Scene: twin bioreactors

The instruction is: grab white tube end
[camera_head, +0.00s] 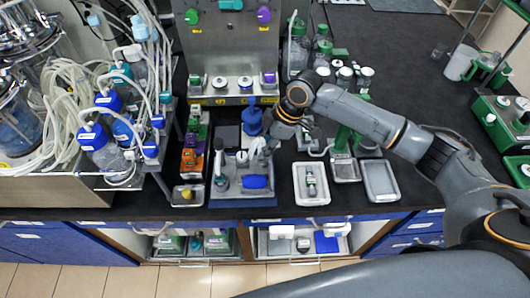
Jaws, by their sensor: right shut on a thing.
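My right gripper (268,146) reaches in from the right, low over the grey and blue tray (245,202) at the front of the bench. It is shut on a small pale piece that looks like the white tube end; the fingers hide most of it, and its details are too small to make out. A blue-topped bottle (252,122) stands just behind the gripper. My left gripper is not in view.
Blue-capped bottles (92,138) with tangled white tubes (62,110) crowd the left. A white tray (311,184) and a grey tray (380,180) lie right of the gripper. A metal panel (230,50) stands behind. The dark bench (420,45) is clear at the back right.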

